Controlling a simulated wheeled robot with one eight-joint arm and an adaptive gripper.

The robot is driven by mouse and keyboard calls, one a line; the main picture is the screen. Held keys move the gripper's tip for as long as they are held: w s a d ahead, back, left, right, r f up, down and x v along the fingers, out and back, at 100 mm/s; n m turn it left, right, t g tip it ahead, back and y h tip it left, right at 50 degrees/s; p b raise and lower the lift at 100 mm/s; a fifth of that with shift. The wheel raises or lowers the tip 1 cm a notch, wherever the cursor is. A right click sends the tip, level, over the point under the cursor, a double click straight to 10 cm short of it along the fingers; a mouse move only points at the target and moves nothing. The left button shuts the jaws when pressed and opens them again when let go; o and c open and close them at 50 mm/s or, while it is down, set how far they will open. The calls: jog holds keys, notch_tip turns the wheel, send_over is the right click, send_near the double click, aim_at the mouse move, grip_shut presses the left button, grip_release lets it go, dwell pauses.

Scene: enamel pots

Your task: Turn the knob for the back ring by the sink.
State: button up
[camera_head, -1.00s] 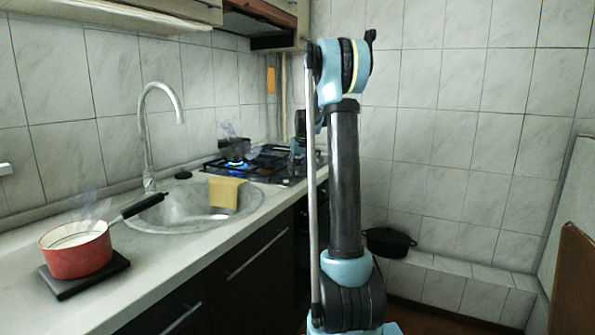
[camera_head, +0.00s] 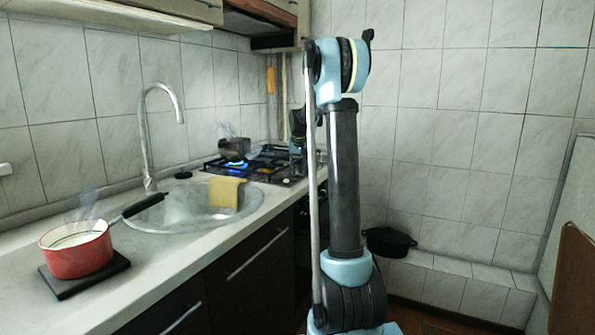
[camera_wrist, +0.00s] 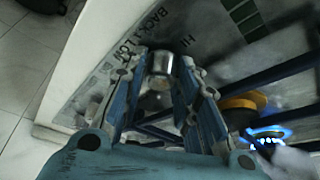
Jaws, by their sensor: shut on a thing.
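In the wrist view my gripper (camera_wrist: 162,75) is shut on a silver knob (camera_wrist: 160,64) on the hob's steel panel. The fingers sit on either side of the knob. Printed lettering beside it includes "BACK", "LOW" and "HI". The knob's pointer is not readable. The hob (camera_head: 268,168) stands beyond the sink in the head view, with a blue flame (camera_head: 237,164) at its sink side. A blue flame ring (camera_wrist: 268,136) also burns close to my right finger in the wrist view.
A dark steaming pot (camera_head: 234,148) stands on the hob. The sink (camera_head: 185,215) has a yellow cloth (camera_head: 227,193) over its edge. A steaming red pot (camera_head: 76,254) stands on a dark board (camera_head: 85,275) at left. A black pot (camera_head: 389,241) sits on the tiled ledge.

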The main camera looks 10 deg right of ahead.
jog(key=m+h, duration=0.1)
jog(key=m, duration=0.3)
jog(key=m+g+h, duration=0.1)
jog(key=m, duration=0.2)
jog(key=shift+w+a+h, duration=0.15)
jog(key=shift+a+h, duration=0.1)
jog(key=shift+h, duration=0.05)
jog(key=m+g, duration=0.1)
jog(key=m, duration=0.2)
jog(key=shift+a+m+h, duration=0.1)
jog(key=shift+m+h, duration=0.3)
jog(key=shift+w+m+g+h, duration=0.15)
jog(key=shift+m+g, duration=0.25)
jog(key=shift+m, duration=0.6)
jog(key=shift+m+g+h, duration=0.15)
jog(key=shift+m+g, duration=0.25)
jog(key=shift+m, duration=0.6)
jog(key=shift+a, duration=0.1)
jog(key=o, duration=1)
jog(key=shift+o, duration=0.2)
jog(key=shift+r, duration=0.15)
jog(key=w+v, duration=0.1)
jog(key=v, duration=1)
jog(key=shift+s+r, duration=0.25)
jog(key=shift+s, duration=0.1)
jog(key=shift+a, duration=0.15)
